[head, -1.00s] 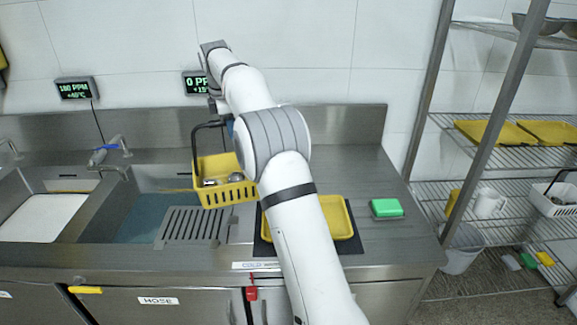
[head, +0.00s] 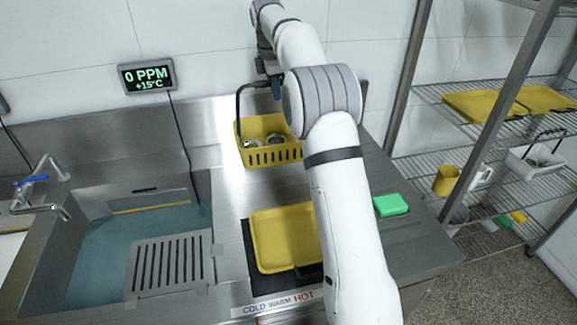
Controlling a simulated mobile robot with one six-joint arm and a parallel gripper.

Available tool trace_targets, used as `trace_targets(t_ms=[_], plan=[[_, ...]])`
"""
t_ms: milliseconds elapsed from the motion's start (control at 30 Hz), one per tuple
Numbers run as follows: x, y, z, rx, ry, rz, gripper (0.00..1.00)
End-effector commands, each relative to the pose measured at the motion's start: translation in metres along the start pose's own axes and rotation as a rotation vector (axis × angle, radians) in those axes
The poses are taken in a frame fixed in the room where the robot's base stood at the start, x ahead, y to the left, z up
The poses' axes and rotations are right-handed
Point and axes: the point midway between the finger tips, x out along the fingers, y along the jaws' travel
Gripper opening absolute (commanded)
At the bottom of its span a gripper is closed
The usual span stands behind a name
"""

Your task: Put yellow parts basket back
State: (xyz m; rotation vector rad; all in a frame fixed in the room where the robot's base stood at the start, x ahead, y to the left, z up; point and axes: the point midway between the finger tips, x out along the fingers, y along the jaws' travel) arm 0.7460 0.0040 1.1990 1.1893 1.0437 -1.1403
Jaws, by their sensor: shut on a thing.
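The yellow parts basket (head: 268,157) hangs from its black handle (head: 238,100) in the head view, above or on the rear of the steel counter. Metal parts show inside it. My gripper (head: 274,88) is shut on the top of the handle, partly hidden by my arm. The basket is roughly upright. My arm covers its right end, and I cannot tell whether its base touches the counter.
A yellow tray (head: 272,240) lies on a black mat (head: 247,258) in front of the basket. The sink (head: 150,225) with a slotted rack (head: 165,265) is at left. A green block (head: 390,205) lies right of my arm. A wire shelf (head: 520,175) stands at right.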

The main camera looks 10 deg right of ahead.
Motion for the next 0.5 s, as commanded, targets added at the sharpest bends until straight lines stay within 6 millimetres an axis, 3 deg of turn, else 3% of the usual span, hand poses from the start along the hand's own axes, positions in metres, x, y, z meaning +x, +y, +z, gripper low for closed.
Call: trace_targets(t_ms=[500], plan=[[-0.001, 0.0, 0.012, 0.015, -0.003, 0.002, 0.0]])
